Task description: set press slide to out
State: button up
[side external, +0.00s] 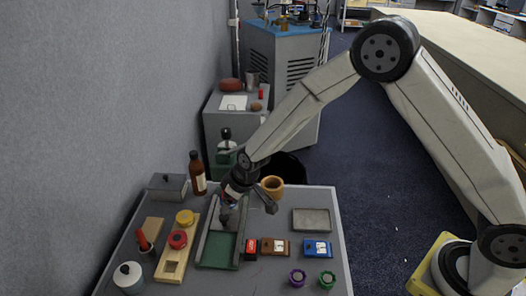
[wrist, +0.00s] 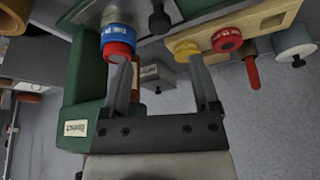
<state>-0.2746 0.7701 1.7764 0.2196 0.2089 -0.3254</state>
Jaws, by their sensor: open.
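The press is a green body with a pale label (wrist: 90,100) in the wrist view, which appears upside down. In the side view its green top (side external: 222,158) shows behind my arm, and its green base (side external: 218,250) lies between grey rails on the table. A dark knob (side external: 224,218), seemingly the slide's handle, sits between the rails; it also shows in the wrist view (wrist: 160,20). A blue and red cylinder (wrist: 117,42) is close to one fingertip; I cannot tell whether they touch. My gripper (wrist: 160,64) is open and empty above the rails. My arm partly hides the press.
Left of the press are a wooden block (side external: 171,263) with red and yellow knobs, a brown bottle (side external: 197,172) and a white pot (side external: 129,278). A wooden cup (side external: 272,186) is close behind my gripper.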

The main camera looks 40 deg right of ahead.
aim_at(225, 216)
jog(key=shift+f, duration=0.15)
jog(key=shift+x, duration=3.75)
grip_shut()
